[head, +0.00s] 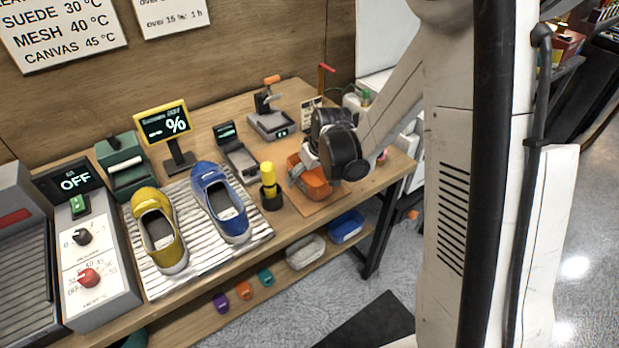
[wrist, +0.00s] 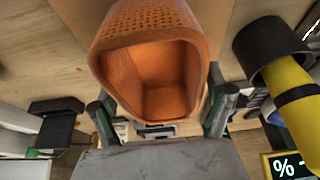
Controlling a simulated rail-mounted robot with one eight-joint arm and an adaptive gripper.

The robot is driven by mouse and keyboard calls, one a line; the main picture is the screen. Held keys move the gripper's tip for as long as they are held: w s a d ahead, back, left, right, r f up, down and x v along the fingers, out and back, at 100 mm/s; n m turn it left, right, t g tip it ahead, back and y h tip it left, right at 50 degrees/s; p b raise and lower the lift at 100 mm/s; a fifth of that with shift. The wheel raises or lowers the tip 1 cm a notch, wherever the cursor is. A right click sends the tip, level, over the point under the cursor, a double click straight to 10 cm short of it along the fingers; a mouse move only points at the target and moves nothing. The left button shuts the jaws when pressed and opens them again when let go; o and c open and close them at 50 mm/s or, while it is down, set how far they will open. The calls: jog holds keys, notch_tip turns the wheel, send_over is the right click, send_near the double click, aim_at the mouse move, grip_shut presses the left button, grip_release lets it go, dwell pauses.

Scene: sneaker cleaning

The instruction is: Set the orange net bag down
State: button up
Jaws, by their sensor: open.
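The orange net bag (head: 316,186) is at the right end of the wooden table, on or just over a brown mat (head: 318,208). In the wrist view the bag (wrist: 146,22) is a perforated orange pouch with its hollow mouth facing the camera. My gripper (head: 305,172) is at the bag, and the arm's dark wrist hides part of it. In the wrist view my gripper (wrist: 160,106) is open, with one finger on each side of the bag. I cannot tell whether the fingers touch it.
A yellow bottle in a black holder (head: 270,188) stands close left of the bag. A blue shoe (head: 222,203) and a yellow shoe (head: 157,229) rest on a ribbed mat. A small press (head: 270,124) stands behind. The table's front edge is near the bag.

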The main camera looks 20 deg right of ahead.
jog(key=shift+w+f, duration=0.15)
jog(key=shift+f, duration=0.35)
jog(key=c, duration=1.4)
jog(key=shift+r, duration=0.15)
